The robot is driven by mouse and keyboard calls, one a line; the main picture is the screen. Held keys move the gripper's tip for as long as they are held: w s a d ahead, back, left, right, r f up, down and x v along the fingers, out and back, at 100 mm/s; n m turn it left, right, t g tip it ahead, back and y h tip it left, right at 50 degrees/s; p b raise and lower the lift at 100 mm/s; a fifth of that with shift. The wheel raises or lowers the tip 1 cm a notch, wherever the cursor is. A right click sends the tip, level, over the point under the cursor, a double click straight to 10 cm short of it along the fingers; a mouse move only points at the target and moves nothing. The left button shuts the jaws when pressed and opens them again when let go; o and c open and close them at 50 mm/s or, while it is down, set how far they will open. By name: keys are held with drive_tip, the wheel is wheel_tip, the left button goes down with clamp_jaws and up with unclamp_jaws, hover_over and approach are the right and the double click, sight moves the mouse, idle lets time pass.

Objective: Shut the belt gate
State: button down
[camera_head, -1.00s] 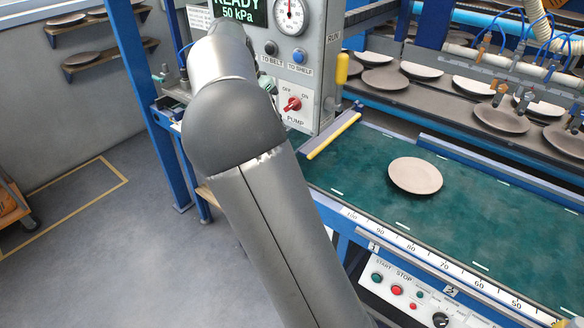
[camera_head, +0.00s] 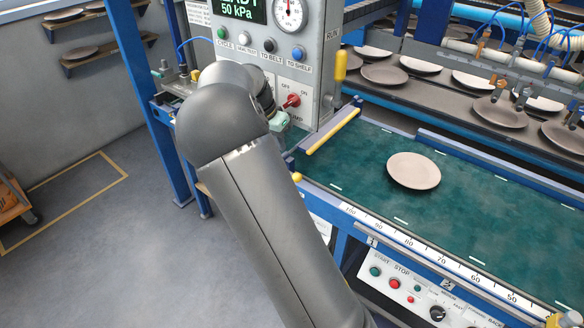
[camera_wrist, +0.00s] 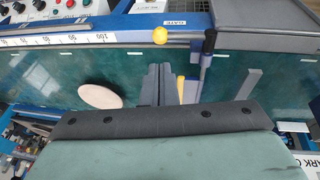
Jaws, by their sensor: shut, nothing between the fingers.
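What looks like the belt gate is a yellow-edged bar (camera_head: 333,131) at the left end of the green belt (camera_head: 360,160) in the head view. In the wrist view a GATE label (camera_wrist: 175,22) sits on the front rail, with a yellow ball knob (camera_wrist: 160,36) below it. A dark-handled lever (camera_wrist: 207,50) stands just right of the knob. My gripper (camera_wrist: 159,74) is shut and empty over the belt, left of a yellow strip (camera_wrist: 181,88) and the lever; contact cannot be told. In the head view my arm hides the fingers and the gate's front end.
A round plate (camera_head: 413,171) lies on the belt, right of the gate; it also shows in the wrist view (camera_wrist: 99,96). A control panel (camera_head: 285,65) with a red pump knob (camera_head: 291,101) stands behind my wrist. A numbered scale (camera_head: 430,248) runs along the front rail.

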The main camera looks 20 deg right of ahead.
drive_tip(key=p+x, duration=0.2)
drive_tip(key=x, duration=1)
drive_tip(key=shift+f, duration=0.25)
drive_tip(key=shift+w, duration=0.1)
